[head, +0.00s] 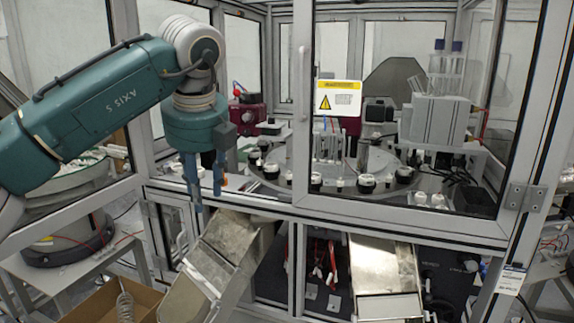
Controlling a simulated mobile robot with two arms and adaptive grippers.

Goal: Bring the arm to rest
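My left arm comes in from the left, teal with a pale grey wrist. Its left gripper (208,188) hangs with its blue fingers pointing down, in front of the cell's frame and above a sloped metal chute (212,262). The two fingers stand apart and I see nothing between them, so it looks open and empty. My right gripper is not in view.
A glazed cell with a metal frame (375,220) surrounds a rotary table (335,188) with several black-and-white parts. A warning sign (339,98) is on the glass. A second chute (385,270) slopes out below. A cardboard box (90,305) stands at bottom left.

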